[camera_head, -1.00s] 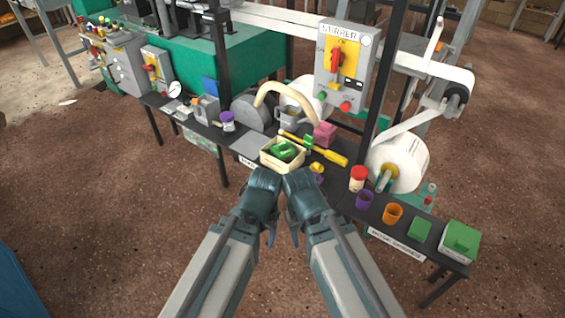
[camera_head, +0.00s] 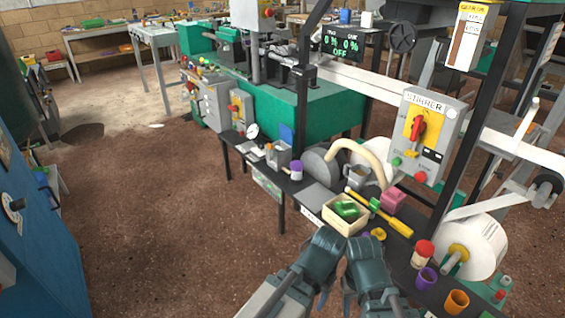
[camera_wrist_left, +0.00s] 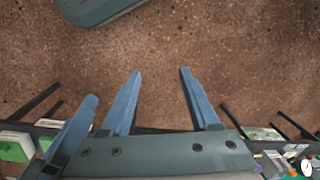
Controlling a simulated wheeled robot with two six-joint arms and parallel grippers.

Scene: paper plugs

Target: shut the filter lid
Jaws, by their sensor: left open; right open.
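I cannot make out a part that is clearly the filter lid in these views. A grey round housing (camera_head: 318,167) with a cream curved hose (camera_head: 368,152) stands on the black bench; I cannot tell if it is the filter. My left gripper (camera_head: 322,298) hangs in front of the bench, empty and away from everything on it. In the left wrist view its blue fingers (camera_wrist_left: 158,78) are apart over bare floor. My right gripper (camera_head: 348,298) hangs close beside it, open, with its fingertips partly hidden.
A cream box (camera_head: 340,223) with green pieces, a yellow-handled tool (camera_head: 392,222), a red-topped jar (camera_head: 422,254) and cups crowd the narrow bench. A stirrer switch box (camera_head: 416,135) stands above. A blue cabinet (camera_head: 45,250) is at left. The brown floor (camera_head: 160,220) between is clear.

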